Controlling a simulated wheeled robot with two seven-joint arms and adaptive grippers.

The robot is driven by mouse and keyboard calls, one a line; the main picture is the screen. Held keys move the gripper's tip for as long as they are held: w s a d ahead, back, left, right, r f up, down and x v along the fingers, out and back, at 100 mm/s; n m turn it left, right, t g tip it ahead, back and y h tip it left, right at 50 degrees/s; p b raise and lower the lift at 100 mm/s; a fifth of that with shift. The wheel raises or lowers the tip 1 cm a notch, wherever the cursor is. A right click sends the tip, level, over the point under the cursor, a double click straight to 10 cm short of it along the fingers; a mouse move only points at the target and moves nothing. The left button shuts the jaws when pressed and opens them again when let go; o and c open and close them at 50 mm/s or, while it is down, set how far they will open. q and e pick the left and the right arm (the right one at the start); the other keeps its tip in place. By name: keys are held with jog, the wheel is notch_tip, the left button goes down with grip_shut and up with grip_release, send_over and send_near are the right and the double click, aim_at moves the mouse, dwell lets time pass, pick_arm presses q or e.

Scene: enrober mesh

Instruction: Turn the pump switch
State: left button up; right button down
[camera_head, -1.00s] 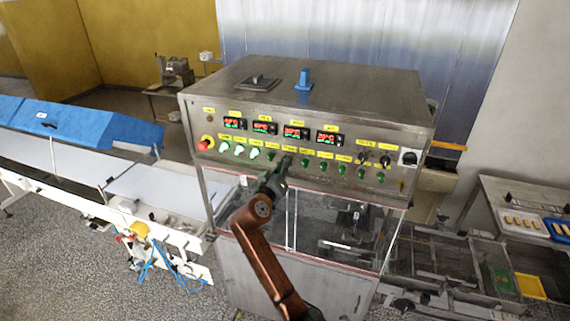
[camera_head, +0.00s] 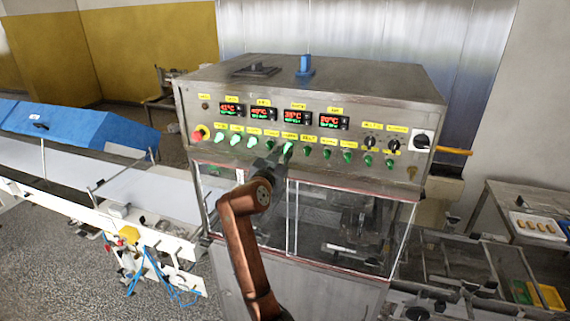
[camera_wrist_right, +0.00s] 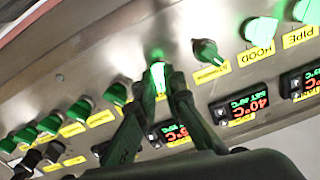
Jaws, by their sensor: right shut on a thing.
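A row of green rotary switches (camera_head: 327,153) runs along the steel control panel. My right gripper (camera_head: 279,156) is at the middle of this row. In the right wrist view its two dark fingers (camera_wrist_right: 166,82) are shut on a brightly lit green switch (camera_wrist_right: 157,73), which also glows in the head view (camera_head: 288,147). I cannot read this switch's label, so I cannot confirm it is the pump switch. The neighbouring switch (camera_wrist_right: 207,52) is unlit. The hood switch (camera_wrist_right: 261,31) is lit. My left gripper does not show.
Red-and-green temperature displays (camera_head: 296,118) sit above the switches. A red emergency button (camera_head: 198,135) is at the panel's left end, a black-and-white main switch (camera_head: 422,141) at its right. Clear windows (camera_head: 340,225) lie below. A conveyor with a blue cover (camera_head: 75,125) stands left.

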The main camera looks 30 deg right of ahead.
jog(key=shift+m+b, duration=1.85)
jog(key=shift+m, duration=0.15)
jog(key=c, duration=2)
grip_release()
jog(key=shift+c, duration=0.2)
jog(key=shift+s+a, duration=0.1)
jog(key=shift+a, duration=0.1)
jog(key=v, duration=1.1)
jog(key=shift+s+a, duration=0.2)
jog(key=shift+s, duration=0.05)
